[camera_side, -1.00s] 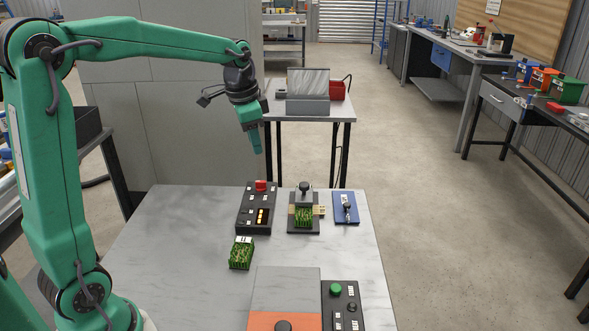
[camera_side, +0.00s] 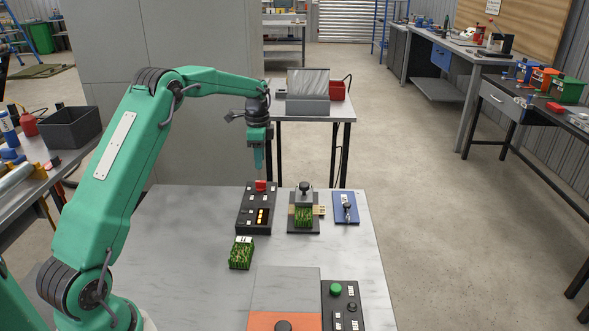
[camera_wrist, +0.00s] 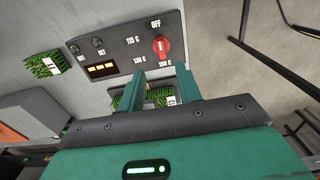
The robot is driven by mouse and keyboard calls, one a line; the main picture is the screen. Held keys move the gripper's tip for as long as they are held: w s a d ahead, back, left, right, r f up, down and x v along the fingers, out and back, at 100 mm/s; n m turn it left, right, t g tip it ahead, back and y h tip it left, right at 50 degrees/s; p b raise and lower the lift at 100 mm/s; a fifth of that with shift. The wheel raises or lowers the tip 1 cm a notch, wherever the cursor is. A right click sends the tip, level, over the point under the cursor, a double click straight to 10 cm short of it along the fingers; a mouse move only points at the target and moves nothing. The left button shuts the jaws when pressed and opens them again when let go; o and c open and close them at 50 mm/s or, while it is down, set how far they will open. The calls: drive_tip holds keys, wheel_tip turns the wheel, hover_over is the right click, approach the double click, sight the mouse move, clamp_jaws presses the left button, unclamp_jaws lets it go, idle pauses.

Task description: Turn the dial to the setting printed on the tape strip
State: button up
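The dial is a red knob (camera_wrist: 161,46) with a white mark, at one end of a black panel (camera_wrist: 115,48); the mark appears to face OFF. Labels 115 C and 130 C and a further temperature are printed around it. In the side view the red knob (camera_side: 261,185) tops the black panel (camera_side: 245,215). My gripper (camera_side: 258,168) hangs above and behind the panel. In the wrist view my gripper (camera_wrist: 160,70) has its fingers apart, nothing between them, near the knob. A pale strip (camera_side: 319,211) juts from a small press; its print is too small to read.
A turf piece (camera_side: 241,255) with a white tag lies in front of the panel. The press (camera_side: 304,196) holds another turf piece. A blue plate (camera_side: 345,207) lies to its right. A control box (camera_side: 342,306) with a green button is at the front. The table's left side is clear.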

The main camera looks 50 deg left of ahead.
sight(261, 185)
drive_tip(key=shift+a+f, duration=0.2)
drive_tip(key=shift+f, duration=0.05)
drive_tip(key=shift+f, duration=0.1)
drive_tip(key=shift+f, duration=3.8)
drive_tip(key=shift+c, duration=0.2)
clamp_jaws()
